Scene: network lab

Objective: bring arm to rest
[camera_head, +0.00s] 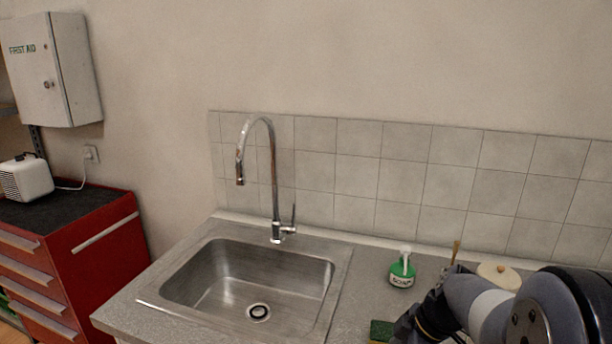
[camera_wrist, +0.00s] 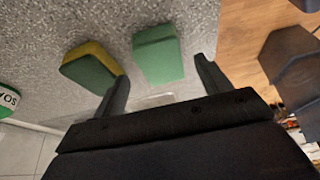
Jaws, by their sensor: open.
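My arm (camera_head: 490,300) is bent over the counter at the lower right of the head view. My gripper (camera_wrist: 161,67) is open and empty in the wrist view, its two dark fingers apart above the speckled counter. A green block (camera_wrist: 157,54) lies on the counter in line with the gap between the fingers. A yellow and green sponge (camera_wrist: 90,66) lies beside it, near the left fingertip. It also shows partly in the head view (camera_head: 381,330). I cannot tell how high the fingers are above the counter. The fingers are hidden in the head view.
A green soap bottle (camera_head: 402,270) and a round lidded container (camera_head: 499,275) stand near the tiled wall. A metal sink (camera_head: 215,285) with a tall faucet (camera_head: 275,180) is left of the arm. A red drawer cabinet (camera_head: 95,250) stands further left.

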